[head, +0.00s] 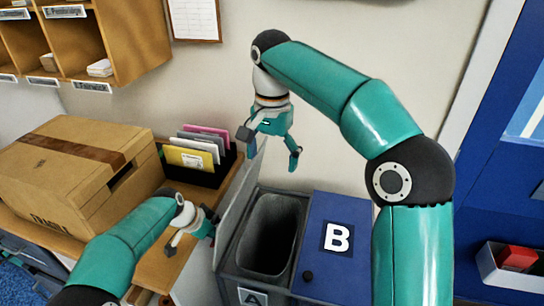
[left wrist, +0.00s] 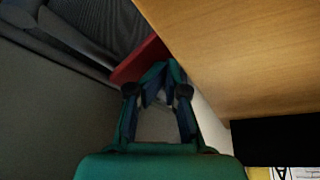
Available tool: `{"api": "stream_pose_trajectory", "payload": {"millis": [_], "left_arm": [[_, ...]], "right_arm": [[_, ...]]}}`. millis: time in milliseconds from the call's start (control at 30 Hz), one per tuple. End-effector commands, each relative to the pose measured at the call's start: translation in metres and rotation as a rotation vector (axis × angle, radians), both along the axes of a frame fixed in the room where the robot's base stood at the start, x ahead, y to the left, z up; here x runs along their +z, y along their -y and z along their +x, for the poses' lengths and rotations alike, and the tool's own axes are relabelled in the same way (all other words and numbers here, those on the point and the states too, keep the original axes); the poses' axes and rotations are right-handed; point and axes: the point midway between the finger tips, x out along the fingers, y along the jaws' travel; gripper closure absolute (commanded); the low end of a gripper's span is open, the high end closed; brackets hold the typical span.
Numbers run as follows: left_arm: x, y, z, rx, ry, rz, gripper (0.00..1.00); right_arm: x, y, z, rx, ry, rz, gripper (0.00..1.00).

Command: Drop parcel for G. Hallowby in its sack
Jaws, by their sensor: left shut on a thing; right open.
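My left gripper (head: 194,240) is low between the wooden counter and the raised grey lid (head: 238,205) of bin A. In the left wrist view its fingers (left wrist: 157,78) close at a thin red thing (left wrist: 138,60), mostly hidden; I cannot read a name or tell whether it is the parcel. My right gripper (head: 270,148) is open and empty, above and behind bin A. Bin A (head: 255,282) stands open, with a dark grey sack (head: 270,235) inside. The blue lid of bin B (head: 335,208) is shut.
A large carton (head: 75,175) and a black file holder (head: 213,178) with coloured envelopes stand on the counter (head: 190,270). Pigeonholes (head: 130,40) hang at upper left. A white tray (head: 505,285) with a red item is at far right.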

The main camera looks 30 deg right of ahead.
Motion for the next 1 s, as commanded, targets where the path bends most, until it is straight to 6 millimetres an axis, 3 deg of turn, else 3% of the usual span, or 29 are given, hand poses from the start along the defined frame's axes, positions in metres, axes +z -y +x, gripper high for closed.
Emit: {"api": "stream_pose_trajectory", "payload": {"millis": [33,133,1000], "left_arm": [[-0.013,0.0,-0.01,-0.011,-0.03,0.015,1.0],[-0.01,0.001,-0.01,-0.011,-0.03,0.015,1.0],[0.04,0.001,-0.005,-0.006,-0.017,0.008,1.0]], "right_arm": [[-0.001,0.0,0.0,0.0,0.0,0.0,0.11],[0.001,0.0,0.0,0.0,0.0,0.0,0.11],[0.025,0.0,0.0,0.0,0.0,0.0,0.11]]}}
